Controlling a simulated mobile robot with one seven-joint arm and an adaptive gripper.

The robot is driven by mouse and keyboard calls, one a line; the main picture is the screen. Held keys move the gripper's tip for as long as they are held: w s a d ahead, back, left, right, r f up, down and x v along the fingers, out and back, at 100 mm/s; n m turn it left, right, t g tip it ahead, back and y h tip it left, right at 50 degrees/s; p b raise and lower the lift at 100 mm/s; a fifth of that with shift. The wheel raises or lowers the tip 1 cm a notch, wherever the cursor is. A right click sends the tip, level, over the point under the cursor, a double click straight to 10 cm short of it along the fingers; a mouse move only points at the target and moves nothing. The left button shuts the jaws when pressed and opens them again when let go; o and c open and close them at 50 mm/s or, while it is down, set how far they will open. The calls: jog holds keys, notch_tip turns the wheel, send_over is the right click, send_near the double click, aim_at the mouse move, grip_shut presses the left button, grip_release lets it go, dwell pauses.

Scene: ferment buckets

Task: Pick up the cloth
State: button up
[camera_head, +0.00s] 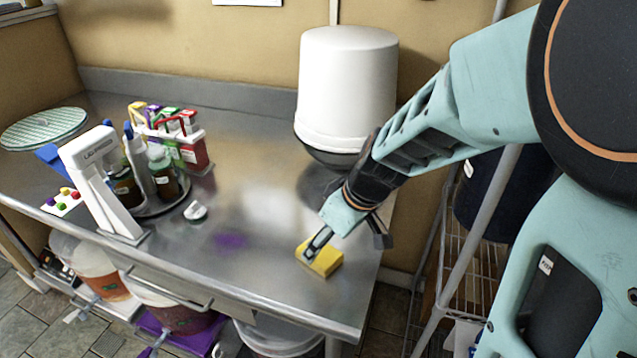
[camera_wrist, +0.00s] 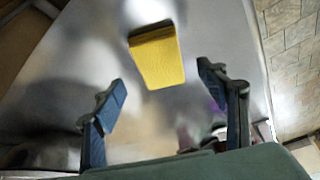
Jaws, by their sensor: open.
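The cloth appears as a yellow folded block (camera_head: 322,258) lying on the steel table near its front right edge. In the wrist view the yellow cloth (camera_wrist: 158,58) lies ahead of the fingertips, between their lines and a little left of centre. My gripper (camera_head: 318,243) reaches down from the right and overlaps the cloth's upper left part in the head view. In the wrist view my gripper (camera_wrist: 163,82) is open, with one blue-padded finger on each side and nothing between them. The fingers look apart from the cloth; the exact height gap cannot be told.
The steel table (camera_head: 262,285) is clear around the cloth. A white bucket (camera_head: 346,85) stands upside down behind. A metal rack pole (camera_head: 470,245) stands right of the table.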

aim_at(322, 252)
jog(key=b+x, duration=0.1)
jog(key=x, duration=0.2)
jog(key=shift+s+f, duration=0.1)
jog(key=shift+f, duration=0.05)
jog(key=shift+a+f, duration=0.15)
jog(key=shift+f, duration=0.15)
jog(key=shift+f+b, duration=0.25)
jog(key=shift+b, duration=0.4)
jog(key=c, duration=1.2)
jog(key=shift+r+p, duration=0.25)
jog(key=shift+p, duration=0.2)
